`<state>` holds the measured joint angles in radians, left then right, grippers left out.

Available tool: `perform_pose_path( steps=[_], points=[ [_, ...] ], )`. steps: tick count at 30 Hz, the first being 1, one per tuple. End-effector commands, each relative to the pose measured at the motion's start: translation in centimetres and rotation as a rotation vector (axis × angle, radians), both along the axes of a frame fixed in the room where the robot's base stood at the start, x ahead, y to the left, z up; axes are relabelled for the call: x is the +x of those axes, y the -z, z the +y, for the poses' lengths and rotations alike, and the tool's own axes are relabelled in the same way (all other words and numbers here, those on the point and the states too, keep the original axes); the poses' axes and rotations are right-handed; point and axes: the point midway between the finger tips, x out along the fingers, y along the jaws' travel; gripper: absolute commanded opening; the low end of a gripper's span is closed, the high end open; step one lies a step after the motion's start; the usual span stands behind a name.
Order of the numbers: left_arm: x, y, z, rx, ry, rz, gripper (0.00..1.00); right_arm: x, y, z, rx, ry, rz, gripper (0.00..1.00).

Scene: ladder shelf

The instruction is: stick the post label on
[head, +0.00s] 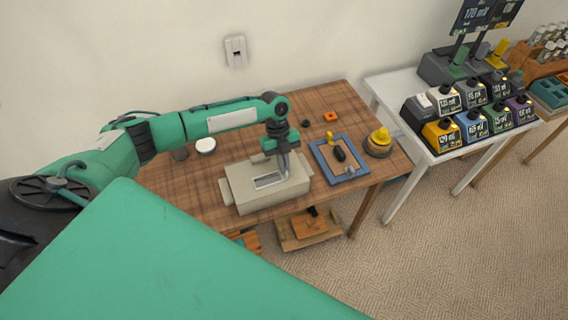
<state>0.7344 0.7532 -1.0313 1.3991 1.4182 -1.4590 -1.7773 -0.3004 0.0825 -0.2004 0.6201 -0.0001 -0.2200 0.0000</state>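A beige box-like parcel (240,187) sits on the brown wooden table, near its front edge. A small pale rectangle with a darker border (269,181), which looks like the label or a marked place for it, shows on the parcel's top. My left gripper (284,171) points down over the top of the parcel, at the rectangle's right end. Its fingers look close together, but the gap is too small to judge. I cannot tell whether they touch or hold the label. My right gripper is not in view.
On the wooden table (335,100), a blue tray (319,157) holds a dark item, with a yellow-topped round object (379,140) to its right. An orange piece (330,117) and a white round dish (205,145) lie farther back. A white table (392,87) with several label-fronted boxes stands right.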

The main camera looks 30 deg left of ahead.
Motion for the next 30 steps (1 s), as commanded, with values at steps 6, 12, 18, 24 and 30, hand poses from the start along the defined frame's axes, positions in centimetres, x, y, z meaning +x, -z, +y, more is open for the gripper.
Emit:
perform_pose_path(
  steps=[6, 12, 18, 24, 30],
  points=[
    [-0.1, 0.1, 0.0, 0.000, 0.000, 0.001, 0.08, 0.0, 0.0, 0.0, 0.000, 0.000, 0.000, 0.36],
    [-0.1, 0.1, 0.0, 0.000, 0.000, 0.001, 0.29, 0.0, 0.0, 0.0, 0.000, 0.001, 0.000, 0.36],
    [0.0, 0.0, 0.0, 0.000, 0.000, 0.000, 0.29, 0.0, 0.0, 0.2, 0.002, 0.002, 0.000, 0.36],
    [0.6, -1.6, 0.6, -0.001, 0.000, -0.002, 0.29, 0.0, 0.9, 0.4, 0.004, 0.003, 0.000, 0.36],
    [1.7, -5.7, 2.0, 0.000, 0.000, -0.004, 0.29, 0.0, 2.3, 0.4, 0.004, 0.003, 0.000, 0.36]
  ],
)
